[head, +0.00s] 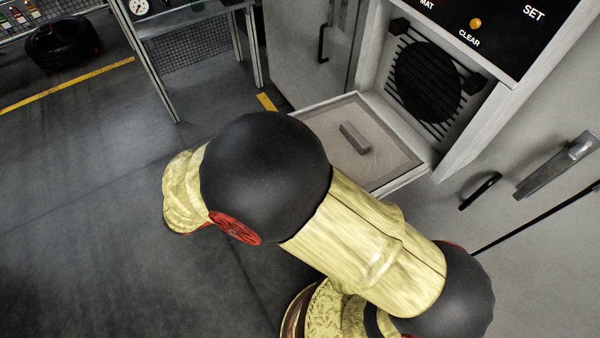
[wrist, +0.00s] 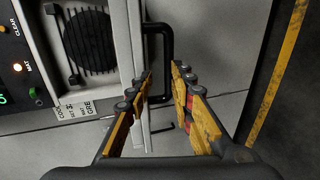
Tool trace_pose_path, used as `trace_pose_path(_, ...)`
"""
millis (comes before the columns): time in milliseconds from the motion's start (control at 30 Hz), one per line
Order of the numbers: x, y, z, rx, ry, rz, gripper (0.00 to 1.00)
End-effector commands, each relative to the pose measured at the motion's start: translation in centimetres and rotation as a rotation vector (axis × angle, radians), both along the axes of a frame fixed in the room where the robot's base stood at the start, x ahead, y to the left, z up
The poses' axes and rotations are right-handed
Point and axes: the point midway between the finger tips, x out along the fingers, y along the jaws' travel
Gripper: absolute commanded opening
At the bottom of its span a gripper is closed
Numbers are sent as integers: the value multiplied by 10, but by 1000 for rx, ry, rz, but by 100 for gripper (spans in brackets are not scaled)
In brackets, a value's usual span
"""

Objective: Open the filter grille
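In the head view the filter grille (head: 386,151) is a framed beige panel swung outward from the cabinet. It lies tilted below the filter opening, its block handle (head: 355,138) facing up. A black bar handle appears beyond the fingertips; contact cannot be told. My arm hides the gripper in the head view.
A control panel (head: 500,28) is above the opening. Black bar handles are on the doors at left (head: 323,44) and lower right (head: 480,190). The floor at left is clear.

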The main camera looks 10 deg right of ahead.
Motion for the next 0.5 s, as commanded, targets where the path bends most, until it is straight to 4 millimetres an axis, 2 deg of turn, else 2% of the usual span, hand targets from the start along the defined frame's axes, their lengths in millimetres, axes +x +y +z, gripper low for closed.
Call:
trace_pose_path(33, -3, 12, 3, 2, -2, 5, 24)
trace_pose_path(233, -16, 47, 14, 1, 0, 3, 24)
trace_pose_path(500, -26, 72, 22, -1, 1, 0, 24)
